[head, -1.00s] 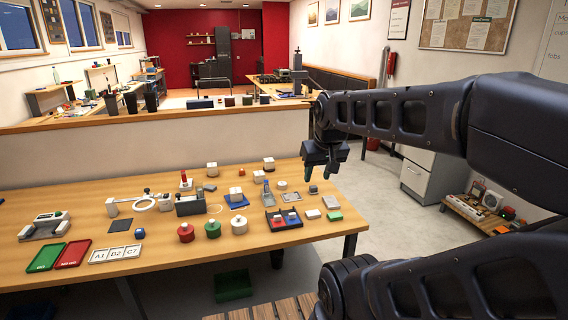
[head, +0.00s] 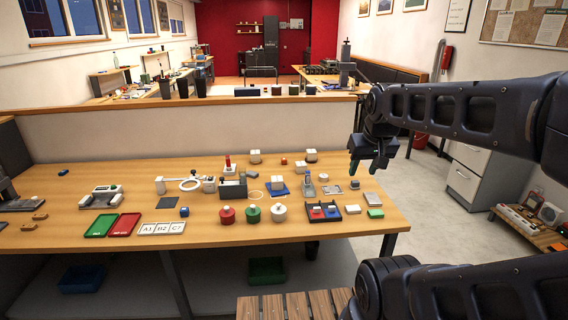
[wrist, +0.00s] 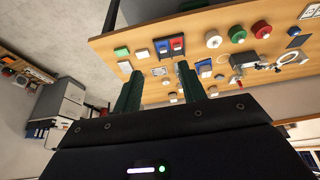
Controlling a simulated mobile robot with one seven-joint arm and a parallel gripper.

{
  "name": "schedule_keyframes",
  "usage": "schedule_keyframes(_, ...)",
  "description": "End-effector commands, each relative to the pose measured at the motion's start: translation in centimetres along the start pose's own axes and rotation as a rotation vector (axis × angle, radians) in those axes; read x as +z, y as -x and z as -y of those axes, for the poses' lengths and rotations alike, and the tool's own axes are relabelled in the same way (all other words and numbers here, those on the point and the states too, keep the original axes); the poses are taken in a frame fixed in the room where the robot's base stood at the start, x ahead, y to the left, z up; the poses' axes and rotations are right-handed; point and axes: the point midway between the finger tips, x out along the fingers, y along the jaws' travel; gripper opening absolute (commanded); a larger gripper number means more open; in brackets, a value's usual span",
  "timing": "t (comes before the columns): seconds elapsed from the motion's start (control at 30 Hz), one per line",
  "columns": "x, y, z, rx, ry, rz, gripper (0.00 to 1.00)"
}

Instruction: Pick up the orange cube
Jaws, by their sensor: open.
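A tiny orange-red block (head: 284,161), which looks like the orange cube, sits toward the back of the wooden table (head: 120,172) in the head view, between two white-topped blocks. It is too small for its exact shape to be clear. My gripper (head: 362,170) is above the table's right end, to the right of this block and well apart from it. In the wrist view the two dark green fingers of my gripper (wrist: 159,72) are spread with nothing between them. I cannot surely pick out the cube in the wrist view.
White-topped blocks (head: 255,156) and (head: 311,155) flank the orange-red block. A grey stand (head: 309,187), a blue mat (head: 278,194) and a dark tray (head: 312,217) with red and blue parts lie nearer. Red, green and white round pots stand in front. A low partition (head: 180,133) is behind the table.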

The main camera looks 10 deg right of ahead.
Motion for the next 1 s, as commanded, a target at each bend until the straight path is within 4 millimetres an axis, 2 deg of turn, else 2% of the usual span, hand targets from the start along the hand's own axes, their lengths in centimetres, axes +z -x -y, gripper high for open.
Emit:
schedule_keyframes(0.27,0.0,0.0,0.0,0.000,0.000,0.000,0.41)
schedule_keyframes(0.37,0.0,0.0,0.0,0.000,0.000,0.000,0.55)
schedule_keyframes(0.67,-0.2,0.0,0.0,0.000,0.000,0.000,0.55)
schedule_keyframes(0.77,-1.3,0.1,0.1,-0.003,0.000,0.001,0.55)
schedule_keyframes(0.83,-2.8,0.2,0.1,-0.005,0.000,0.003,0.55)
schedule_keyframes(1.0,-7.9,0.1,0.4,-0.013,-0.001,0.005,0.55)
